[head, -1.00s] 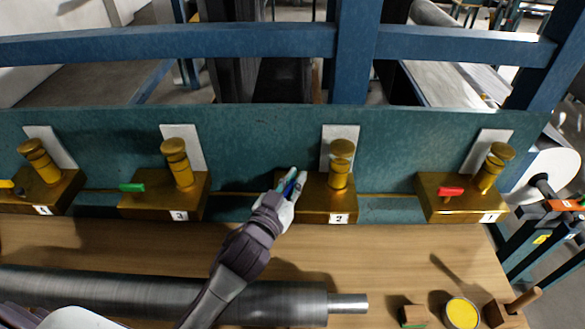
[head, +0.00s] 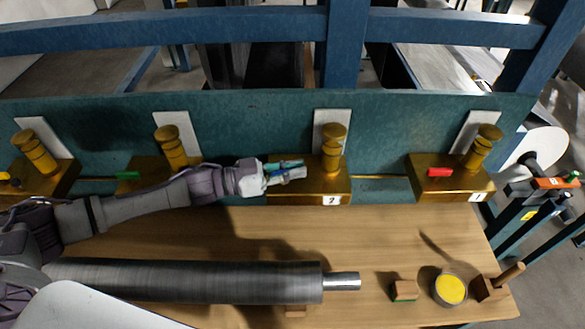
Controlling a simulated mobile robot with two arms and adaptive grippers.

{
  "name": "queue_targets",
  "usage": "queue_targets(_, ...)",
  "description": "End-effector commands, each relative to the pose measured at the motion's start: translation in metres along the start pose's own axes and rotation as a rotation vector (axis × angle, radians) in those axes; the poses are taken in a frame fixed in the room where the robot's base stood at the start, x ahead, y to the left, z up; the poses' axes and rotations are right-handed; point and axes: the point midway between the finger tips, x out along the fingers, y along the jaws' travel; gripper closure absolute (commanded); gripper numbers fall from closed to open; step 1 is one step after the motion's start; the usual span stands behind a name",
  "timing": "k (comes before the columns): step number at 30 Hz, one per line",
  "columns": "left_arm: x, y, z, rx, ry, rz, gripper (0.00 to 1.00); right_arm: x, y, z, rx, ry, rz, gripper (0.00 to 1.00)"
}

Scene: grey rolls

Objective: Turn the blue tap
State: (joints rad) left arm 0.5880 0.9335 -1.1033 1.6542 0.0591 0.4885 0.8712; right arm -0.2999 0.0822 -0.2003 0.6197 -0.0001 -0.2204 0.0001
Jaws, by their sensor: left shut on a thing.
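My left gripper (head: 286,172) is shut at the tap block labelled 2 (head: 310,190), where the blue tap handle sits. The handle is almost wholly hidden between the fingers, so its angle is hard to see. The gripper points to the right, and its arm reaches in low from the left across the block labelled 3. A brass knob (head: 333,140) stands upright on block 2, just right of the fingertips. My right gripper is not in view.
A green tap handle (head: 128,175) is left, a red one (head: 440,172) right. A grey roll (head: 190,281) lies on the wooden bench (head: 390,240). A yellow tin (head: 450,289) and wooden blocks stand front right. The bench before block 2 is clear.

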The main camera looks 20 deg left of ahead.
Motion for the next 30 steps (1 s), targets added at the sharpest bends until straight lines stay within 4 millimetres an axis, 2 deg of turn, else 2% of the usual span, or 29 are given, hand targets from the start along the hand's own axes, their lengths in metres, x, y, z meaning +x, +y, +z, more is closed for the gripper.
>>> queue_targets(12,0.0007,0.0041,-0.0010,0.003,0.003,0.181,1.00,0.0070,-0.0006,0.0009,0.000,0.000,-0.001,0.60)
queue_targets(28,0.0010,0.0058,-0.0018,0.001,0.005,0.205,1.00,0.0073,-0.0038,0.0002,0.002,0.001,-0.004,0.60)
queue_targets(29,0.0011,0.0058,-0.0019,0.001,0.005,0.205,0.84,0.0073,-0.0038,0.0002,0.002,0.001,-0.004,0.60)
queue_targets(30,0.0010,0.0058,-0.0018,0.001,0.005,0.205,0.78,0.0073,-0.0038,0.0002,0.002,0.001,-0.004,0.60)
